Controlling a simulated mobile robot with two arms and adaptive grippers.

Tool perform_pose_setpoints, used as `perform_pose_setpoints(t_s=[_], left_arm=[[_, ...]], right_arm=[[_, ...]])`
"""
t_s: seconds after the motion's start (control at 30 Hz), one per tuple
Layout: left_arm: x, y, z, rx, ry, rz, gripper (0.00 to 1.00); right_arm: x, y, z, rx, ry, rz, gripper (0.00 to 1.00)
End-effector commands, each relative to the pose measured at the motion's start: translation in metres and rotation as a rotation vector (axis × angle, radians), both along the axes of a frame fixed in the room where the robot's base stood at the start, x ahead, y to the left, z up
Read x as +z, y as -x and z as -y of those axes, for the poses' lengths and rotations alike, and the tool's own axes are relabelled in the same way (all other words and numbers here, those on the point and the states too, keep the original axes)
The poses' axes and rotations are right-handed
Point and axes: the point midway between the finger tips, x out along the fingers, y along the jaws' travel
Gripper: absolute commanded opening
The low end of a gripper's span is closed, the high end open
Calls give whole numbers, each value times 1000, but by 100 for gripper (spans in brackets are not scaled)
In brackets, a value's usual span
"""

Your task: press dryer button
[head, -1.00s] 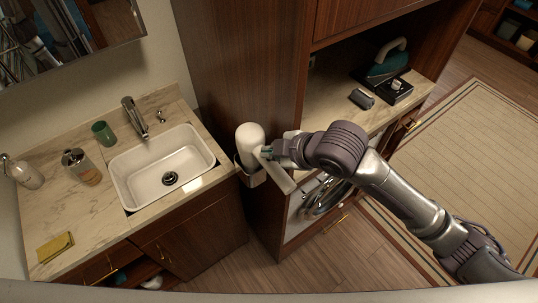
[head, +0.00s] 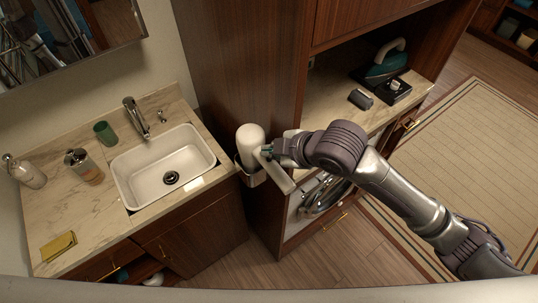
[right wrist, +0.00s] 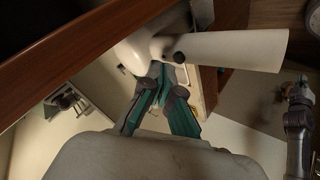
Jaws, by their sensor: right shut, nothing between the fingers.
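My right gripper (head: 266,151) is at the dryer's right side. In the right wrist view its teal and grey fingers (right wrist: 165,72) are closed and empty, with their tips just below and left of the button. I cannot tell whether they touch the dryer.
A white sink (head: 165,170) is set in the marble counter at left, with a green cup (head: 105,133) and two dispensers. A teal iron (head: 386,66) stands on the shelf at right.

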Motion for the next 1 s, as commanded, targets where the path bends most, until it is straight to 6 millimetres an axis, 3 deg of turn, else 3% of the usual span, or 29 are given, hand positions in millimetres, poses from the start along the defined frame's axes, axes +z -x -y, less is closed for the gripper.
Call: perform_pose_setpoints(t_s=[0.6,1.0], left_arm=[[0,0,0,-1,0,0,0],[0,0,0,-1,0,0,0]], right_arm=[[55,-1,-1,1,-2,2,0],[60,0,0,1,-1,0,0]])
